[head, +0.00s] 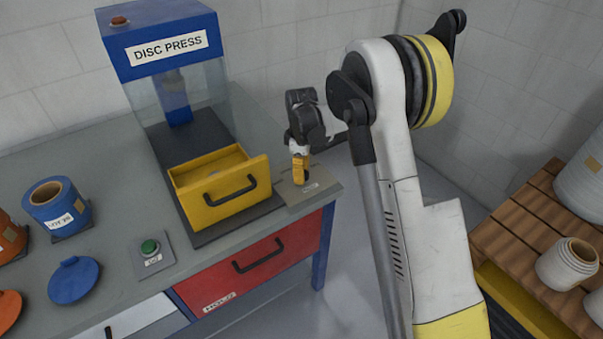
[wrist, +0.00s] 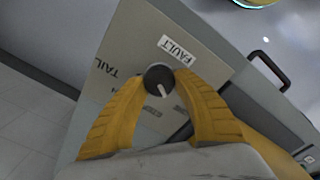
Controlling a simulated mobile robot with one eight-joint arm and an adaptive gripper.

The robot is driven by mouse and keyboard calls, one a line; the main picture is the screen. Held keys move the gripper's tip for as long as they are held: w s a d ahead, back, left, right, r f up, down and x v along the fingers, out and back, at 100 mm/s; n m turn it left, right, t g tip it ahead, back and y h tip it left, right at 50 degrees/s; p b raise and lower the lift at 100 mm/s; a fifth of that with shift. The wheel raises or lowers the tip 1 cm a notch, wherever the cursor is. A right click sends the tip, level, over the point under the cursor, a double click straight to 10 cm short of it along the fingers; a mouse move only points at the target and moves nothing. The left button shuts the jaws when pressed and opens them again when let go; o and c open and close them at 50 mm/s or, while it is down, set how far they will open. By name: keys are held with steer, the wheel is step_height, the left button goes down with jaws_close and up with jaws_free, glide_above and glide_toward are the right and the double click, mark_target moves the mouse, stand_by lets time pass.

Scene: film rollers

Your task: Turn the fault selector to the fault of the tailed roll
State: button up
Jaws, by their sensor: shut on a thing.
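The fault selector is a dark round knob (wrist: 158,77) on a grey panel (wrist: 125,45) in the wrist view. A label above it reads FAULT (wrist: 177,49). A printed word beginning TAIL (wrist: 104,76) stands at its left; other print below it is too small or covered to read. The knob's white mark points down and slightly right in the picture. My gripper (wrist: 161,79) is shut on the knob, one yellow finger on each side. In the head view my gripper (head: 300,172) reaches down to the panel (head: 309,189) at the bench's right corner.
A yellow drawer box (head: 215,208) stands beside the panel, below the blue disc press (head: 160,42). A green button (head: 150,247), a blue roll (head: 56,204) and a blue disc (head: 73,279) are farther left. Pale rolls (head: 567,264) stand on a wooden pallet (head: 515,235) at right.

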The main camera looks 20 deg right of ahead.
steer(key=m, duration=0.6)
steer(key=shift+p, duration=0.3)
steer(key=m, duration=0.5)
steer(key=shift+d+m, duration=0.15)
steer(key=shift+m, duration=0.15)
steer(key=m, duration=0.6)
steer(key=shift+d+m+p, duration=0.1)
steer(key=shift+m+p, duration=0.2)
steer(key=m, duration=0.5)
steer(key=shift+m, duration=0.3)
steer(key=o, duration=1.2)
